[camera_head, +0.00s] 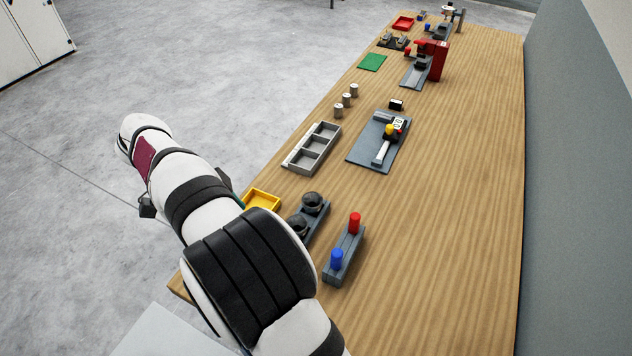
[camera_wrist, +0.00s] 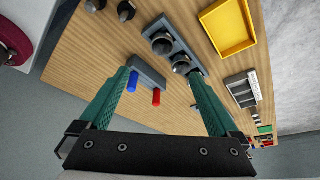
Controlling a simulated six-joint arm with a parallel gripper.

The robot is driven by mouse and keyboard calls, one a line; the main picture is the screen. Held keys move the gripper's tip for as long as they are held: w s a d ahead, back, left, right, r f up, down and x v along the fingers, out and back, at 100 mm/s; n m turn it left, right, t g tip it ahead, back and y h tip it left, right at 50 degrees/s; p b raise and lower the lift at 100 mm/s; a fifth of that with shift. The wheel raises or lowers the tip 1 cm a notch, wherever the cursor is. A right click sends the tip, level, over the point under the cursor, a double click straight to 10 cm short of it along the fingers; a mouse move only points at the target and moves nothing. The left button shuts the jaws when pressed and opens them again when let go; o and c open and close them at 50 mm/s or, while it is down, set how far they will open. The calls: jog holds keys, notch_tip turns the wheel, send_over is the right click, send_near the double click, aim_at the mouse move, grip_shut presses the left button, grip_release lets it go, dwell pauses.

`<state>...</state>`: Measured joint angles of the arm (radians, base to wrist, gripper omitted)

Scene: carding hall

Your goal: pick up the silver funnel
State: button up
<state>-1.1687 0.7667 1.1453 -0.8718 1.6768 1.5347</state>
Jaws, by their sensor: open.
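I cannot pick out the silver funnel with certainty. Two round, dark metallic pieces stand on a grey rack (camera_wrist: 186,51): one piece (camera_wrist: 162,42) and a second piece (camera_wrist: 181,64). They also show in the head view, the far piece (camera_head: 312,202) and the near piece (camera_head: 298,226); their shape is too unclear to name. My gripper (camera_wrist: 157,76) has two green fingers spread wide with nothing held between them. It is above the table, with the rack beyond the fingertips. In the head view my arm hides most of it.
A grey block (camera_head: 344,255) holds a red peg and a blue peg near the rack. The table's right side is clear.

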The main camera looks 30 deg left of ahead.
jog(key=x, duration=1.5)
jog(key=shift+w+a+f, duration=0.15)
jog(key=shift+w+f, duration=0.1)
jog(key=shift+f, duration=0.1)
grip_shut()
